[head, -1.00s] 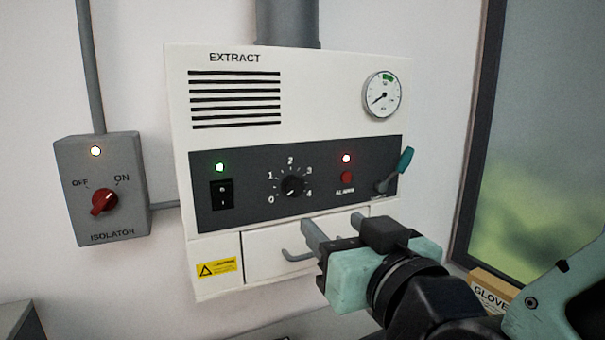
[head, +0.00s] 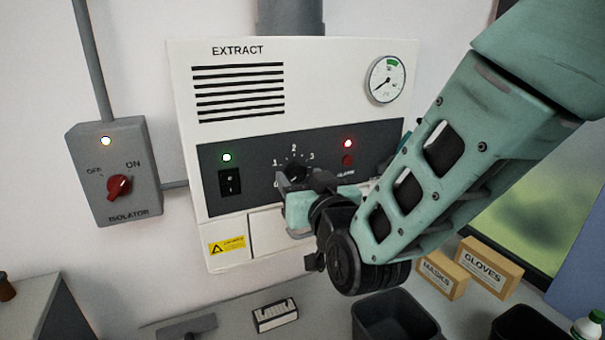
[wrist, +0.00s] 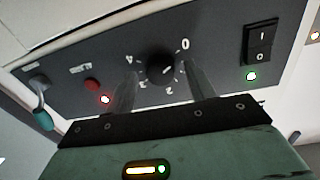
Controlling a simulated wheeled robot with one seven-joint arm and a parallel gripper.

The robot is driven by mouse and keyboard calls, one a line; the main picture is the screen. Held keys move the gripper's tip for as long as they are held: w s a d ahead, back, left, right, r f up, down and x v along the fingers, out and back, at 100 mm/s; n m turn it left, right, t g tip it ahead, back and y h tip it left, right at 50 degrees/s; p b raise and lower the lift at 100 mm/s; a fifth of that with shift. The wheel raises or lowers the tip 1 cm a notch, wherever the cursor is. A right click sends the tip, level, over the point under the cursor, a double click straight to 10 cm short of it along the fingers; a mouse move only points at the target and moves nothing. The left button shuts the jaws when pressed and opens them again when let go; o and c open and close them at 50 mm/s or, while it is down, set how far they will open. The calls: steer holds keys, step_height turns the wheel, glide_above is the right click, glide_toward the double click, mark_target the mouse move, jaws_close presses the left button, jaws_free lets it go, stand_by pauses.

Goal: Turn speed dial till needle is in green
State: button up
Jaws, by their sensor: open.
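The speed dial (head: 296,170) is a black knob with a numbered scale on the dark panel of the white EXTRACT unit. My gripper (head: 287,187) is in front of it, hiding the lower part of the dial in the head view. In the wrist view, the open fingers of my gripper (wrist: 162,88) reach toward the dial (wrist: 160,67), one on each side; I cannot tell whether they touch it. The round gauge (head: 386,80) has a green band at the top; its needle points down and left, outside the green.
The alarm button (head: 347,160) and a black rocker switch (head: 230,181) flank the dial. The teal-tipped lever shows in the wrist view (wrist: 43,119). A grey isolator box (head: 118,172) with a red knob is at left. Boxes and dark bins (head: 392,318) stand below.

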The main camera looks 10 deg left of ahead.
steer(key=shift+c, duration=0.3)
steer(key=c, duration=0.9)
steer(key=shift+f+m+b, duration=0.2)
steer(key=shift+m+b, duration=0.2)
steer(key=shift+b, duration=0.45)
steer(key=m+b, duration=0.2)
steer(key=b, duration=0.3)
steer(key=shift+f+m, duration=0.15)
steer(key=shift+m, duration=0.15)
steer(key=m+b, duration=0.5)
steer(key=b, duration=0.3)
steer(key=m+b, duration=0.5)
steer(key=b, duration=0.2)
steer(key=shift+g, duration=0.4)
steer(key=m+b, duration=0.1)
steer(key=b, duration=0.1)
steer(key=m+b, duration=0.1)
steer(key=m, duration=0.1)
steer(key=shift+r+b, duration=0.4)
steer(key=shift+r+m+y, duration=0.1)
steer(key=shift+m+y, duration=0.3)
